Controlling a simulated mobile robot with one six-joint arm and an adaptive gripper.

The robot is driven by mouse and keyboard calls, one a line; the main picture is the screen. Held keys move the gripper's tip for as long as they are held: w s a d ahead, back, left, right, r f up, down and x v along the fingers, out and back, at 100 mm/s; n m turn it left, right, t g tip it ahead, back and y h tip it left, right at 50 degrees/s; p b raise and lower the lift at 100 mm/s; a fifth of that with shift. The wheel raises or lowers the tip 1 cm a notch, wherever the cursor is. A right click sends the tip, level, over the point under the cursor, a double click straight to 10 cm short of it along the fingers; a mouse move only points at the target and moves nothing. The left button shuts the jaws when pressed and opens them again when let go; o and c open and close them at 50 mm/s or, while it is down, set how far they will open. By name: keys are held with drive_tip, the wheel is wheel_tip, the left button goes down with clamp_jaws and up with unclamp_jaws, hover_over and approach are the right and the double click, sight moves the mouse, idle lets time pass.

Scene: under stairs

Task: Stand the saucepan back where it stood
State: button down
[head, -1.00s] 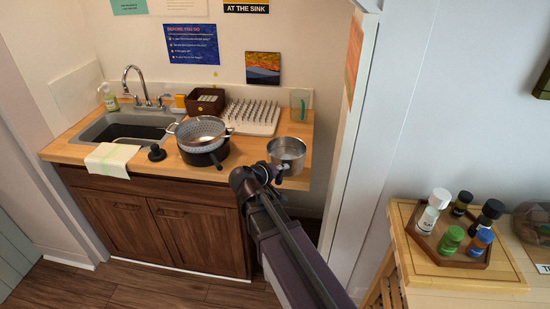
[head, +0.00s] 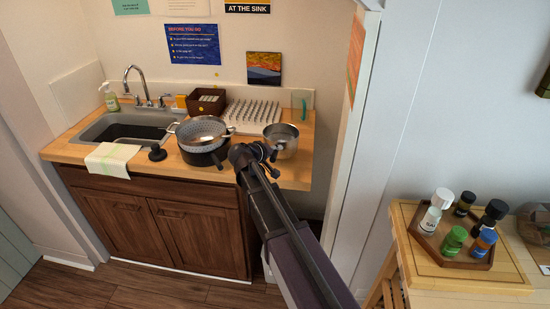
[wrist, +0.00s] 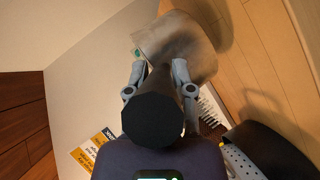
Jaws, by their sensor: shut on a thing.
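The saucepan (head: 285,147), a round metal pot with a dark handle, is upright at the right end of the wooden worktop (head: 296,175). My gripper (head: 264,153) is shut on its handle, at the pot's left front side. In the wrist view, the dark handle (wrist: 153,118) runs between the two fingers of my gripper (wrist: 158,72), and the pot's metal side (wrist: 185,42) lies beyond. I cannot tell whether the pot's base touches the worktop.
A colander (head: 200,130) sits on a dark pan (head: 205,157) just left of my gripper. A drying rack (head: 251,117) stands behind the saucepan. The sink (head: 125,126) is at the left. A side table (head: 415,262) with a tray of bottles stands right.

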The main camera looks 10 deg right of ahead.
drive_tip(key=shift+w, duration=0.65)
wheel_tip(320, 180, down, 4)
drive_tip(key=b, duration=0.3)
drive_tip(key=shift+r+b, duration=0.15)
drive_tip(key=shift+b, duration=0.2)
drive_tip(key=shift+c, duration=2.4)
unclamp_jaws()
drive_tip(key=shift+s+a+r+p, duration=0.25)
drive_tip(key=shift+p, duration=0.05)
drive_tip(key=p+v, duration=0.4)
drive_tip(key=v, duration=0.7)
drive_tip(key=shift+p, duration=0.3)
